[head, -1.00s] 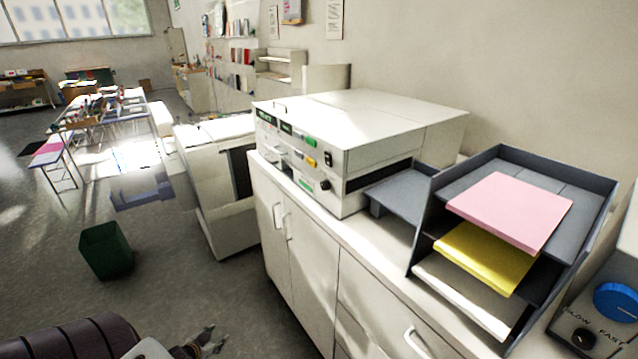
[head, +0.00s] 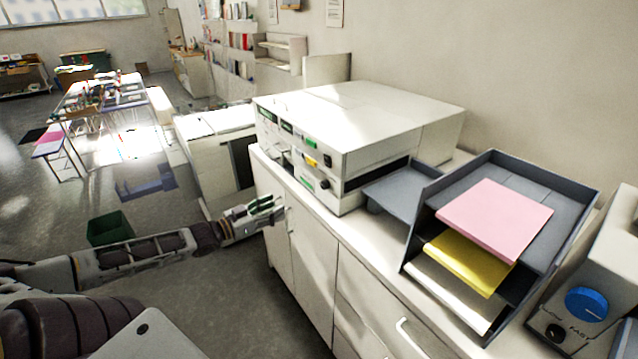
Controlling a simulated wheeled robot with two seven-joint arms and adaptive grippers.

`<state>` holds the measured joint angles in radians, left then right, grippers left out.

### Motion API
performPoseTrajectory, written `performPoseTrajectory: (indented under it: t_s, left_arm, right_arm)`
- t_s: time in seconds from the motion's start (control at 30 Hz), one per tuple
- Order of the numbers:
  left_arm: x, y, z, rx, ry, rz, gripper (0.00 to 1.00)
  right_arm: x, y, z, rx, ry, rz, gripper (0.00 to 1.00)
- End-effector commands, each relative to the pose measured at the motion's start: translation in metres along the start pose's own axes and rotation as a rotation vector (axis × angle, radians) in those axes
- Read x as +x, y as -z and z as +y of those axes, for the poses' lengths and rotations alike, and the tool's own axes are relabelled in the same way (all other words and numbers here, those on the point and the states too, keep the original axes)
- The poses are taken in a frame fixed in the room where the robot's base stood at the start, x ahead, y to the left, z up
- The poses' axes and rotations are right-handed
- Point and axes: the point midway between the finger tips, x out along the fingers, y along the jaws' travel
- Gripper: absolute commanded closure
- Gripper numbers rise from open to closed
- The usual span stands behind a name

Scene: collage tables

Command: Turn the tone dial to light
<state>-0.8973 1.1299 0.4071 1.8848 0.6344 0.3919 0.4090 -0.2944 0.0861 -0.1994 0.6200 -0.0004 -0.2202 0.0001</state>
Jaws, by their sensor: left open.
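The white box-shaped machine (head: 385,140) stands on the cabinet top, its control panel facing left. A small black knob (head: 324,184) sits low on that panel, beside a small green label; its markings are too small to read, so I cannot tell whether it is the tone dial or where it is set. My left gripper (head: 280,207) is open and empty, in front of the cabinet doors, lower than the panel and to the left of the knob, apart from it. My right gripper is not in view.
A dark tray rack (head: 592,207) with pink (head: 495,213) and yellow paper stands right of the machine. A green bin (head: 109,228) stands on the floor behind my left arm.

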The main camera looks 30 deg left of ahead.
Motion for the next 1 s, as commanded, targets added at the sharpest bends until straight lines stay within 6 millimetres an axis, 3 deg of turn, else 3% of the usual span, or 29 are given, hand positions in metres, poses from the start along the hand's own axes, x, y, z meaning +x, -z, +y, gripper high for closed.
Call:
performPoseTrajectory:
  t_s: [0.1, 0.23, 1.0]
  left_arm:
    - [0.010, 0.027, 0.024, -0.019, -0.058, 0.030, 0.50]
    - [0.014, 0.038, 0.035, -0.029, -0.084, 0.047, 0.50]
    - [0.025, 0.038, 0.037, -0.029, -0.086, 0.049, 0.50]
  right_arm:
    - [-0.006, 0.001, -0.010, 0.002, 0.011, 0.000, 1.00]
    - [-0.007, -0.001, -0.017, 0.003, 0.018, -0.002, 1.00]
    - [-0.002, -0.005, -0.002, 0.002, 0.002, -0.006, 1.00]
